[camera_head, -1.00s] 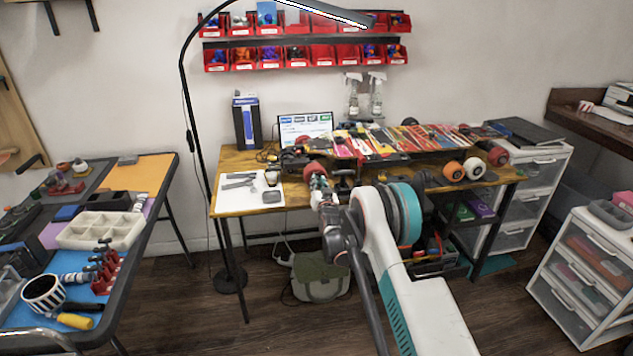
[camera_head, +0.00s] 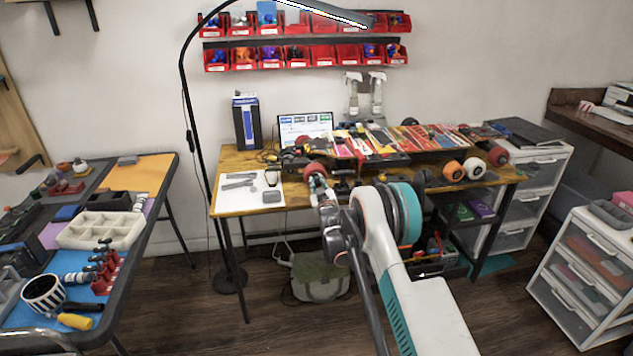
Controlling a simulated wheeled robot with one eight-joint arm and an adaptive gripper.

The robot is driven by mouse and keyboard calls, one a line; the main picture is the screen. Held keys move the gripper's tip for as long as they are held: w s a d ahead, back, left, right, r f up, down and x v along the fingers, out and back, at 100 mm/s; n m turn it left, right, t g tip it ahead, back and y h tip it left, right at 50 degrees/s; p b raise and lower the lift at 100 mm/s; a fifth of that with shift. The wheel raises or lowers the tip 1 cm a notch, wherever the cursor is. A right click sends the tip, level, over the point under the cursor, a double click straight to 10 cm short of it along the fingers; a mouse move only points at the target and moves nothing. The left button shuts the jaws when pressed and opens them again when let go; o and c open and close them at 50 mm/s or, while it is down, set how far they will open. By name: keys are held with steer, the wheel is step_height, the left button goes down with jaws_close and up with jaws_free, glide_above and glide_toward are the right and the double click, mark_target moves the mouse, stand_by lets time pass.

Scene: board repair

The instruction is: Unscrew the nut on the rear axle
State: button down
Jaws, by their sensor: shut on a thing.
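A skateboard (camera_head: 375,141) with a colourful graphic deck lies across the wooden workbench. Orange, white and red wheels (camera_head: 453,171) show along its near right side, and a red wheel (camera_head: 315,170) sits at its left end. My gripper (camera_head: 319,184) is at that left red wheel, at the near edge of the bench. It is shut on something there. The nut and the axle end are too small and too covered by my gripper and arm to make out.
A white mat (camera_head: 236,201) with tools lies left on the workbench (camera_head: 290,200). A lamp (camera_head: 184,110) stands at its left. A side table (camera_head: 158,168) with trays is at left, white drawer units (camera_head: 533,190) at right. Red bins (camera_head: 325,52) hang on the wall.

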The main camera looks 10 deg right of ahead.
steer(key=n, duration=0.5)
steer(key=shift+n, duration=0.4)
steer(key=c, duration=1.4)
jaws_free()
steer(key=shift+c, duration=0.9)
